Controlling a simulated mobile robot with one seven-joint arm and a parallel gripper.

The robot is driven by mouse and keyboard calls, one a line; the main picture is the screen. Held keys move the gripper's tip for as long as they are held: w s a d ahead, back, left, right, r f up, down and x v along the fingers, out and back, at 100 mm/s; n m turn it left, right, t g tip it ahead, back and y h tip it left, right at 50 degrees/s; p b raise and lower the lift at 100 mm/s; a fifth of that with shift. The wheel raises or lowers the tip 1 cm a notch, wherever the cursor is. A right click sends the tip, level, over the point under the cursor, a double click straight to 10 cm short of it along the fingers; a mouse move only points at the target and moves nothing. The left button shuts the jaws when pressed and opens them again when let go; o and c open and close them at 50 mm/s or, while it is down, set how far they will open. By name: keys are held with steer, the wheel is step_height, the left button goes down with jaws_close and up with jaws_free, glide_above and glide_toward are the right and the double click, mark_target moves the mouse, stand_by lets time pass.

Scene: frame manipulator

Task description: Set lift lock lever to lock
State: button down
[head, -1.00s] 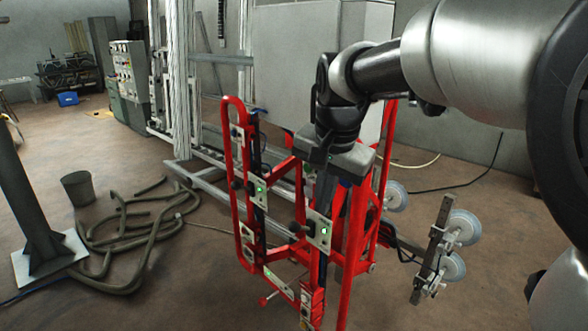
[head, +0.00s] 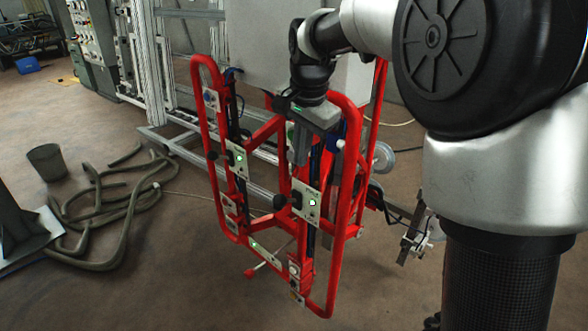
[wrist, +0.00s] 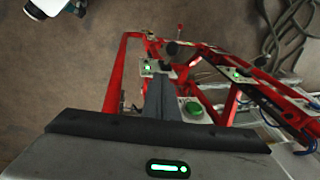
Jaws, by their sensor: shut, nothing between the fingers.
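A red tubular frame manipulator (head: 343,215) stands upright on the floor. It carries pale plates with green lights and black knobs: a near plate (head: 311,214) with its knob (head: 280,202), and a left plate (head: 235,166) with its knob (head: 213,155). A red-tipped lever (head: 251,272) sticks out low on the frame. I cannot tell which of these is the lift lock lever. My gripper (head: 301,158) is shut and empty, pointing down above the near plate. In the wrist view its closed fingers (wrist: 159,92) overlap the frame, beside a green round button (wrist: 194,108).
Suction cups (head: 383,158) stand out behind the frame's right side. Metal profile racking (head: 142,60) stands behind. The floor in front of the frame is open.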

glide_toward(286, 198)
step_height(286, 198, down, 2)
steer(key=d, duration=0.3)
steer(key=a+f, duration=0.1)
steer(key=w+a+f, duration=0.1)
steer(key=a+f, duration=0.1)
steer(key=shift+w+f, duration=0.1)
steer(key=shift+w, duration=0.05)
steer(key=shift+a+f, duration=0.15)
